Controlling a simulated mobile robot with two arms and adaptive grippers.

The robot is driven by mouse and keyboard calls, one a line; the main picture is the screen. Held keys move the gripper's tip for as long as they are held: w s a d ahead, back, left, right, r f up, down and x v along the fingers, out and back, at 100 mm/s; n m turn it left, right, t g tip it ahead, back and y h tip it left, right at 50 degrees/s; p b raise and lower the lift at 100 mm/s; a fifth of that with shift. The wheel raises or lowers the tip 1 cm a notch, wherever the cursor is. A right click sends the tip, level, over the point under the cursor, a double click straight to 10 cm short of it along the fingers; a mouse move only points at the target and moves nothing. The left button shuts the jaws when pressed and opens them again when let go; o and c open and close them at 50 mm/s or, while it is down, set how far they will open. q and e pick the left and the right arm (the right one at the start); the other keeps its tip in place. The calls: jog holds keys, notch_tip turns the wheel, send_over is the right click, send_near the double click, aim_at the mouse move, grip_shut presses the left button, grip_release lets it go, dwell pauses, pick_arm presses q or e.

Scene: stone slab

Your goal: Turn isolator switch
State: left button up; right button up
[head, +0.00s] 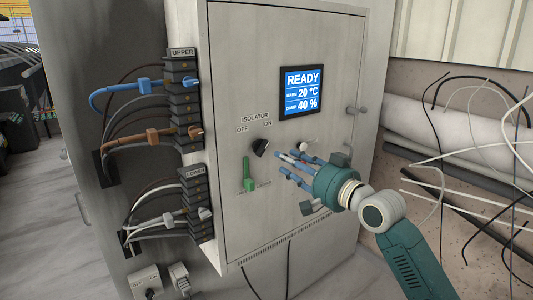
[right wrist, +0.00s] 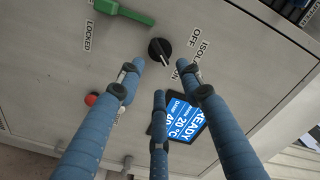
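The isolator switch (head: 260,147) is a black rotary knob on the grey cabinet door, under the label ISOLATOR, with OFF to its left and ON to its right. It also shows in the right wrist view (right wrist: 159,49), where its pale mark points towards the partly hidden ON label. My right gripper (head: 284,167) has blue fingers spread apart with nothing between them. It is in front of the door, right of and slightly below the knob in the head view. In the right wrist view the fingers (right wrist: 160,84) point towards the knob without visible contact. My left gripper is not in view.
A green handle (head: 248,175) is below the knob, beside a LOCKED label in the wrist view. A lit READY display (head: 300,91) is above right. A red button (right wrist: 91,99) is near one finger. Cabled terminal blocks (head: 183,100) line the cabinet's left; loose wires hang right.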

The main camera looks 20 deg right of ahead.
aim_at(265, 149)
jog(key=p+x, duration=0.3)
jog(key=x, duration=0.5)
jog(key=shift+w+a, duration=0.15)
jog(key=shift+w, duration=0.25)
jog(key=shift+w+f, duration=0.2)
jog(key=shift+w, duration=0.2)
jog(key=shift+c, duration=0.5)
grip_shut()
